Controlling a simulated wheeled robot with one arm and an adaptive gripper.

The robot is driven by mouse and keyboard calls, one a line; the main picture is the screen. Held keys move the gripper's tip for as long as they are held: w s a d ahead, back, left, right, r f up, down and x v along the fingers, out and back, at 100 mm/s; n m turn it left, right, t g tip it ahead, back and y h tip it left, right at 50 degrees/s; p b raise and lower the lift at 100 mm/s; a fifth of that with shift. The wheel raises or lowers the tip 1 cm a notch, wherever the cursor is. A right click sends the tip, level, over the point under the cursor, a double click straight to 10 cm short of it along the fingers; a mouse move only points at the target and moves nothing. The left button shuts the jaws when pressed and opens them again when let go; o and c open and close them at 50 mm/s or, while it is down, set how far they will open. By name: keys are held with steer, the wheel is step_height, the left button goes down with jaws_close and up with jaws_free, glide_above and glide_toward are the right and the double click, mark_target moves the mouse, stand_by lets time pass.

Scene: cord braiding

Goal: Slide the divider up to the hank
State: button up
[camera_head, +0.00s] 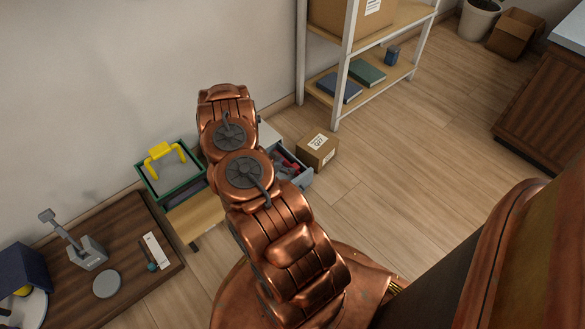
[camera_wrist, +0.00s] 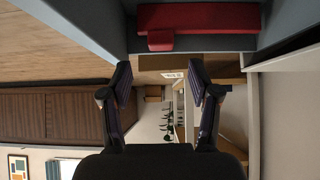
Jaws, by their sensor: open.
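An open grey drawer (camera_head: 299,180) stands beyond my arm in the head view, with red and dark items in it. In the wrist view, a long red bar (camera_wrist: 205,17) with a small red block (camera_wrist: 160,41) on its near side lies between grey drawer walls; it looks like the divider. I cannot make out the hank for sure. My gripper (camera_wrist: 160,75) is open and empty, its two dark fingers apart, with the red block in line with the gap between them. In the head view my arm hides the gripper and part of the drawer.
A green-rimmed box (camera_head: 172,187) with a yellow handle (camera_head: 160,151) stands left of my arm. A dark wooden board (camera_head: 130,215) holds a grey stand (camera_head: 88,252) and a disc (camera_head: 107,284). A cardboard box (camera_head: 317,150) sits beside the drawer.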

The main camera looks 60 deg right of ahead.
mark_target(295, 166)
steer(key=b+x, duration=0.1)
steer(key=x, duration=0.5)
steer(key=shift+d+f+b, duration=0.15)
steer(key=shift+b, duration=0.25)
jaws_close()
stand_by(0.4)
